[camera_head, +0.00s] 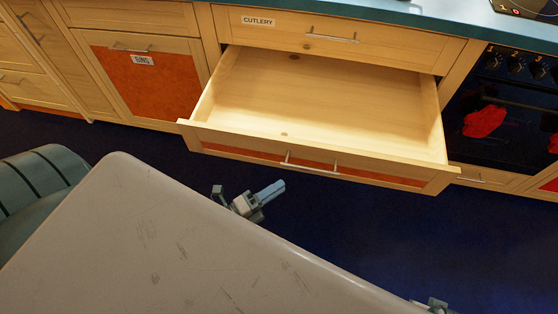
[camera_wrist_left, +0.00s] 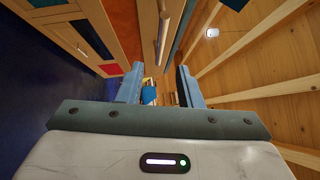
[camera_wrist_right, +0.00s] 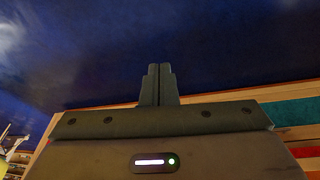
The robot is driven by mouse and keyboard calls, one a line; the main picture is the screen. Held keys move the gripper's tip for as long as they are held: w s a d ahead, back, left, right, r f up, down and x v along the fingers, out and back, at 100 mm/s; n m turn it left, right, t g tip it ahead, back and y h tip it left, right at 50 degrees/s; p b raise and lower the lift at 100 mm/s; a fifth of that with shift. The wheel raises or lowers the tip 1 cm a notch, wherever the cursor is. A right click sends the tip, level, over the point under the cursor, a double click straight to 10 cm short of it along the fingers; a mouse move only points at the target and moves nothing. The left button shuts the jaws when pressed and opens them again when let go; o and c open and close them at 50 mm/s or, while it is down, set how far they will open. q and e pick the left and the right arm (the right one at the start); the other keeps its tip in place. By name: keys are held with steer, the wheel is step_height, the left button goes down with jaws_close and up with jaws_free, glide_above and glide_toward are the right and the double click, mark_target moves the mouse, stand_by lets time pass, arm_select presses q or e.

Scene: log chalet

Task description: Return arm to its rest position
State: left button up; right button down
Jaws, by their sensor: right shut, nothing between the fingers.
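My left gripper (camera_head: 250,196) is below the front of the open drawer in the head view, near the edge of my pale body. In the left wrist view its two blue fingers (camera_wrist_left: 160,88) stand apart with nothing held between them. My right gripper (camera_head: 437,304) shows only as a small part at the bottom edge of the head view. In the right wrist view its fingers (camera_wrist_right: 159,84) are pressed together, empty, against a dark blue background.
A wide, empty wooden drawer (camera_head: 320,98) is pulled out under the drawer labelled CUTLERY (camera_head: 290,25). Dark blue floor (camera_head: 400,240) is clear in front.

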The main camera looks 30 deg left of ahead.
stand_by(0.3)
